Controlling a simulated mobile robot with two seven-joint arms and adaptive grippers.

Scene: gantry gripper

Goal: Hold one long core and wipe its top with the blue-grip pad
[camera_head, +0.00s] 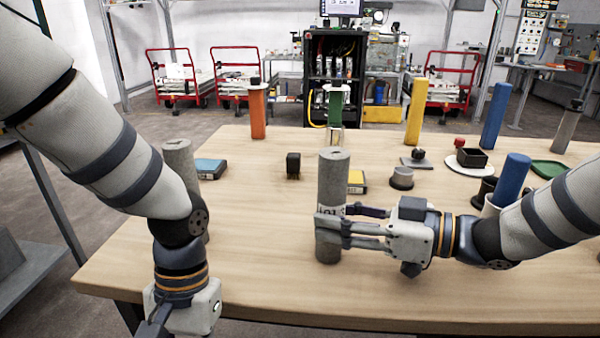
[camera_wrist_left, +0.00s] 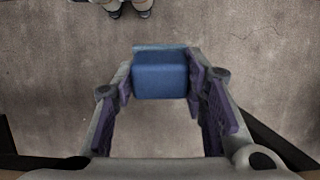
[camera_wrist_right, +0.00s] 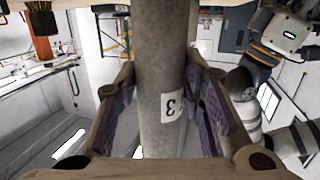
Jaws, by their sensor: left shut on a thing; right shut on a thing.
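My right gripper (camera_head: 345,227) is shut around a long grey cylindrical core (camera_head: 333,178), low on its side. The core is upright; I cannot tell whether its base touches the table. In the right wrist view the core (camera_wrist_right: 160,60) runs between the fingers and shows a white label with a number. My left gripper (camera_head: 152,328) is low at the bottom left, by the table's front edge. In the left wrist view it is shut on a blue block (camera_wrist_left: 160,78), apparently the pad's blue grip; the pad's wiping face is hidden. A second grey core (camera_head: 178,155) stands partly behind my left arm.
The wooden table (camera_head: 260,270) is clear between my arms. A teal-topped block (camera_head: 210,168), a small black block (camera_head: 293,165) and a yellow-edged block (camera_head: 357,180) lie near the cores. Coloured posts stand behind; a blue cylinder (camera_head: 512,178) is near my right arm.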

